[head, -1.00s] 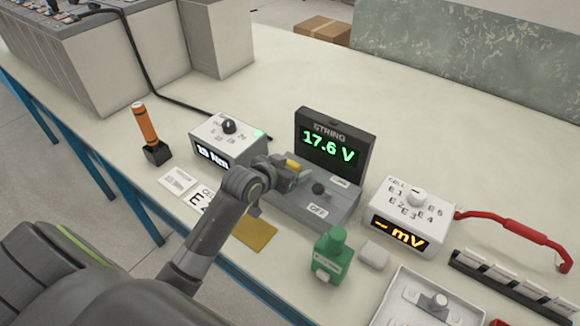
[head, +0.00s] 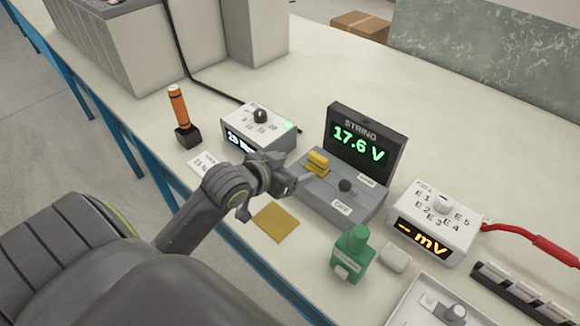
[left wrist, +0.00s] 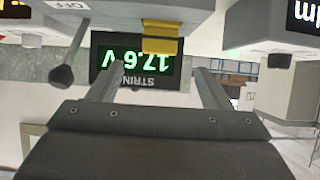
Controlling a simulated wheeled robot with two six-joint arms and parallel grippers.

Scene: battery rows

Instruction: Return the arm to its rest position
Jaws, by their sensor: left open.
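My left gripper (head: 290,181) is open and empty in the head view, just left of the grey string meter box (head: 335,190). In the left wrist view its two fingers (left wrist: 160,90) stand apart with nothing held between them. The meter display (head: 360,140) reads 17.6 V in green. My right gripper is in neither view.
A white dial box (head: 258,130) and an orange-handled tool in a black stand (head: 180,108) are behind my left arm. A yellow cloth (head: 275,222), a green bottle (head: 350,256) and a cell meter (head: 434,220) are near the front.

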